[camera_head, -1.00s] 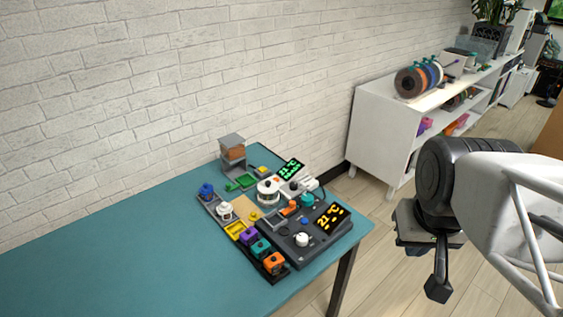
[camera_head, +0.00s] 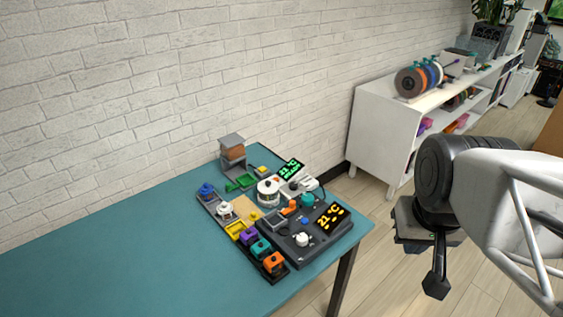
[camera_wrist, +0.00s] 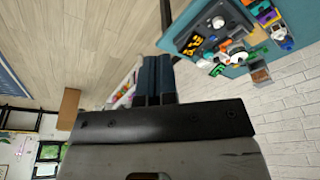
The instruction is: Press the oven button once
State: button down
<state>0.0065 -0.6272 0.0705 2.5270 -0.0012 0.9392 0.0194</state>
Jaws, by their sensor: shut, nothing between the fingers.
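A dark control unit (camera_head: 322,250) with a yellow "21 °C" display (camera_head: 332,216), a white knob (camera_head: 302,240) and a small blue button (camera_head: 305,221) sits near the table's right edge. Behind it is a paler unit with a green display (camera_head: 291,169). No label shows which one is the oven. The dark unit's yellow display also appears in the wrist view (camera_wrist: 193,46). My gripper (camera_head: 436,287) hangs right of the table over the floor, clear of both units. Its fingers (camera_wrist: 155,78) are together and empty in the wrist view.
The teal table (camera_head: 120,250) has bare space on its left. A row of coloured blocks, including an orange one (camera_head: 273,262), lines the dark unit's left side. A small grey stand (camera_head: 232,146) stands behind. A white shelf (camera_head: 385,135) with spools is beyond the table.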

jog(key=w+a+m+y, duration=0.2)
jog(key=w+a, duration=0.2)
jog(key=w, duration=0.3)
jog(key=w+a+m+y, duration=0.1)
jog(key=w+a, duration=0.3)
jog(key=w, duration=0.4)
jog(key=m+t+y, duration=0.3)
jog(key=m+y, duration=0.2)
jog(key=m, duration=0.7)
send_over(276, 180)
notch_tip(276, 180, down, 21)
jog(key=shift+a+f+g, duration=0.1)
jog(key=shift+f+g, duration=0.05)
jog(key=shift+g, duration=0.15)
jog(key=shift+f, duration=4.3)
jog(key=shift+f, duration=0.45)
